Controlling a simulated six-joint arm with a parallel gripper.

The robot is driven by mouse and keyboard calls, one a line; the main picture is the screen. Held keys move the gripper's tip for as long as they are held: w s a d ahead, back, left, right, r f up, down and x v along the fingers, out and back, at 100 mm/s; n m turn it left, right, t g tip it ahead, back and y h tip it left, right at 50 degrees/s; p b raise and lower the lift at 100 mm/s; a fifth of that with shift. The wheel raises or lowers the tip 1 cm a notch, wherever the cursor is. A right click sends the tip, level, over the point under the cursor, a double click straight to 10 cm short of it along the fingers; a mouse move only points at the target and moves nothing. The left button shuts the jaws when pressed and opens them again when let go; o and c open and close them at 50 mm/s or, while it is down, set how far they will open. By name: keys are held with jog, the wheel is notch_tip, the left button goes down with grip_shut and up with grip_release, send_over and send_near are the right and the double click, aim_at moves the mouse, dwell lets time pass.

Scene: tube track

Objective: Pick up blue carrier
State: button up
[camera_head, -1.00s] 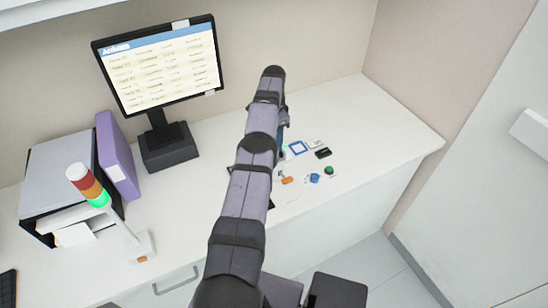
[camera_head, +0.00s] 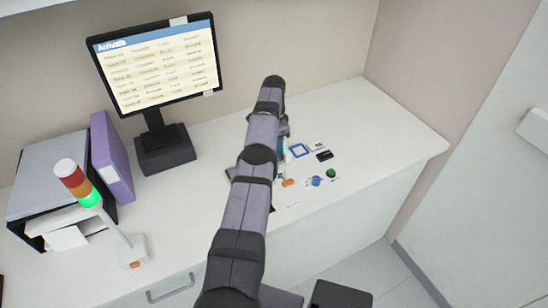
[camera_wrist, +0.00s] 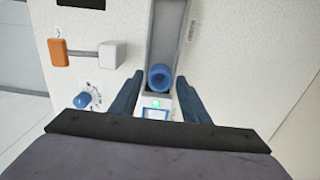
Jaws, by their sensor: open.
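The blue carrier (camera_wrist: 160,77) appears in the wrist view as a round blue piece with a dark hollow centre, in a grey channel (camera_wrist: 164,35). My gripper (camera_wrist: 159,80) is open, with one blue-grey finger on each side of the carrier in the picture. I see no finger touching it; the height gap is hard to judge. In the head view my arm covers most of the gripper and I cannot make out the carrier.
A green light (camera_wrist: 155,104) and a blue-framed panel lie just below the carrier in the wrist view. An orange piece (camera_wrist: 58,52) and a blue knob (camera_wrist: 82,99) are left. In the head view, a monitor (camera_head: 155,65) and signal lamp (camera_head: 78,183) stand left; the desk's right end is clear.

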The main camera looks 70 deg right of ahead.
jog(key=c, duration=0.7)
jog(key=shift+r, duration=0.2)
jog(key=shift+c, duration=0.2)
notch_tip(320, 180, up, 5)
jog(key=p, duration=0.6)
jog(key=shift+r, duration=0.1)
